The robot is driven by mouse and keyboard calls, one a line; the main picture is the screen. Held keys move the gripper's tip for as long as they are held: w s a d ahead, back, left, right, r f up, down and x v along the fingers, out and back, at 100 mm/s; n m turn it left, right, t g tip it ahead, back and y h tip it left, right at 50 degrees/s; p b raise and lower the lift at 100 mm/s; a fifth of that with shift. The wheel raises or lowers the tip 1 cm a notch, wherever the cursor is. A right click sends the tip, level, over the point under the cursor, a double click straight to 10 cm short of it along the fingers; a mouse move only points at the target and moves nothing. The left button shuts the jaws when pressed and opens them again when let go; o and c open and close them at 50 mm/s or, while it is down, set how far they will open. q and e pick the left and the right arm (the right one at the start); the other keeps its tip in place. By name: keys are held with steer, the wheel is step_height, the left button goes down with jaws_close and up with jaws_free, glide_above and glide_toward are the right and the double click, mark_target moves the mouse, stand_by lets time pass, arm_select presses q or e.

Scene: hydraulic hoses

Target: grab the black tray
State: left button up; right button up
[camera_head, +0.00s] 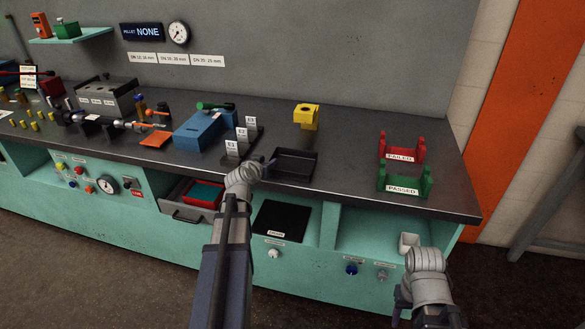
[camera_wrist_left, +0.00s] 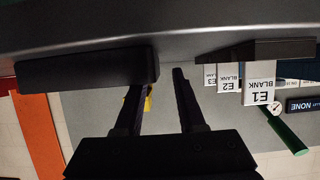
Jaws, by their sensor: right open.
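The black tray (camera_head: 292,166) lies on the dark bench top near its front edge, right of the middle. My left gripper (camera_head: 266,166) is at the tray's left end in the head view. In the left wrist view, which is upside down, the tray (camera_wrist_left: 85,68) shows as a dark block near the bench edge. My left gripper's fingers (camera_wrist_left: 162,88) stand apart, one overlapping the tray's end and the other just beyond it. Contact cannot be told.
A rack of white labelled cards (camera_head: 242,138) stands just left of the tray. A yellow block (camera_head: 306,116) is behind it. Red (camera_head: 402,148) and green (camera_head: 405,181) holders stand to the right. Bench top between tray and holders is clear.

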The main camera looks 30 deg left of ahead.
mark_target(271, 159)
arm_select(q)
steer(key=b+x, duration=0.1)
steer(key=x, duration=0.3)
steer(key=shift+w+d, duration=0.15)
steer(key=shift+w, duration=0.05)
steer(key=shift+s, duration=0.1)
jaws_close()
stand_by(1.1)
